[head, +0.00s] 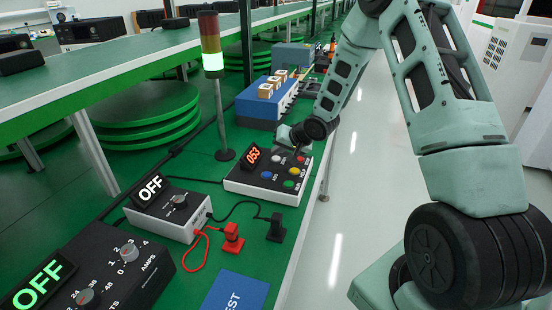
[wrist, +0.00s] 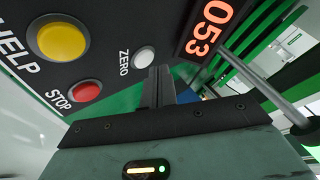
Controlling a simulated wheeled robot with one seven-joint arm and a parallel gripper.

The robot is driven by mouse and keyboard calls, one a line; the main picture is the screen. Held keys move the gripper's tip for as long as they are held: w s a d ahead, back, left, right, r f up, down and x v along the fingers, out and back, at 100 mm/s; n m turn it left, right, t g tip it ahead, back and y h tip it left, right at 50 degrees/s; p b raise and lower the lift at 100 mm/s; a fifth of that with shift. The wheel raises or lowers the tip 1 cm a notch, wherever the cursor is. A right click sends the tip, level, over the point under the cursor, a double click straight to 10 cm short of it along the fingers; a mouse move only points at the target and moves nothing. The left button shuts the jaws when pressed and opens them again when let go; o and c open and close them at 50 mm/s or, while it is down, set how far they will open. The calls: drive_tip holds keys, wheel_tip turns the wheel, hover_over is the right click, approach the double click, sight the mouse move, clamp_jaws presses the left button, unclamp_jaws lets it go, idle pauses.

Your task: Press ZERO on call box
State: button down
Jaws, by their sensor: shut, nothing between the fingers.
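The call box (head: 262,190) is a dark-topped box with a white base on the green bench. Its red display (wrist: 214,27) reads 053. In the wrist view the white ZERO button (wrist: 145,58) sits beside its ZERO label, near the display. My gripper (wrist: 160,75) is shut and empty; its fingertips show just beside the ZERO button, to its lower right in that view. I cannot tell whether they touch the box. In the head view my gripper (head: 299,150) is over the box's far right side, and its tips are hard to make out.
The yellow HELP button (wrist: 62,42) and red STOP button (wrist: 86,91) are on the same panel. A signal tower (head: 213,75) with a lit green section stands behind the box. A blue block with small boxes (head: 266,100) is farther back. Boxes reading OFF (head: 150,187) stand nearer.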

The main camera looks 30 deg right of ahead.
sight(279, 159)
drive_tip(key=shift+f, duration=0.25)
drive_tip(key=shift+f, duration=0.4)
idle(0.8)
drive_tip(key=shift+r, duration=0.15)
drive_tip(key=shift+r+p, duration=0.7)
drive_tip(key=shift+p, duration=0.1)
wheel_tip(279, 159, up, 5)
drive_tip(key=p, duration=0.5)
idle(0.5)
